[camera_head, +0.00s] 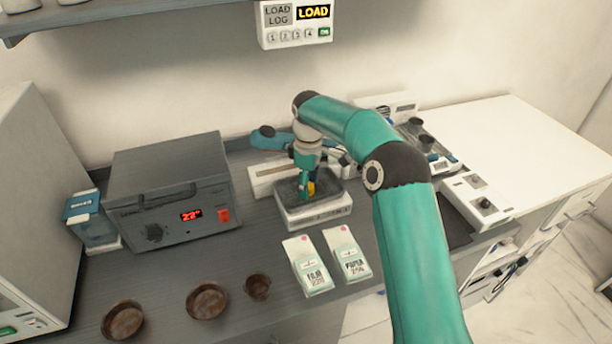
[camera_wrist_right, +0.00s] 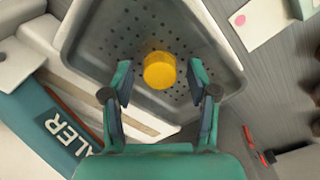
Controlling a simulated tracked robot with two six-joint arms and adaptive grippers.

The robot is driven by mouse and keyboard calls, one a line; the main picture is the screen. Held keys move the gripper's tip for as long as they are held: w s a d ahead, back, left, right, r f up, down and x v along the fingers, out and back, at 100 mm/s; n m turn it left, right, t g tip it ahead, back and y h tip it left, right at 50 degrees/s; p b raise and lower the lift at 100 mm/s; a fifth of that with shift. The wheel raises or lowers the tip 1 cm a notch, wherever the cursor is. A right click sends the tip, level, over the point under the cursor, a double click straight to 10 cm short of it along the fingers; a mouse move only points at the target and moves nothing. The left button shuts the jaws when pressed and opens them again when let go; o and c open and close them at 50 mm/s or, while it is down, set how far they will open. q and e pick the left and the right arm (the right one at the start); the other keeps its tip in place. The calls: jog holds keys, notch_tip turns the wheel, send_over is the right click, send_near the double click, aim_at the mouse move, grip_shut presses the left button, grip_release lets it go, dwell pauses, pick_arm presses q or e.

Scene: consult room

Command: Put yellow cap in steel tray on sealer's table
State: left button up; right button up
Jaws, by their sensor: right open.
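The yellow cap (camera_head: 311,188) is in the grey perforated steel tray (camera_head: 338,204), which sits on a white box-like base. In the right wrist view the cap (camera_wrist_right: 160,70) shows against the perforated floor of the tray (camera_wrist_right: 80,35). My right gripper (camera_head: 307,186) points down into the tray. Its fingertips (camera_wrist_right: 161,82) are apart, one on each side of the cap, with a gap on both sides. Whether the cap touches the tray floor is hard to tell. My left gripper is not in view.
The teal sealer (camera_head: 268,138) stands right behind the tray. Two labelled pouches (camera_head: 308,268) lie in front of it. A grey box with a red display (camera_head: 170,190) stands left. Several brown bowls (camera_head: 207,301) line the front. A white counter (camera_head: 510,140) is at right.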

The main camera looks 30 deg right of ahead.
notch_tip(320, 180, up, 12)
jog(key=p, duration=0.1)
dwell(0.4)
dwell(0.4)
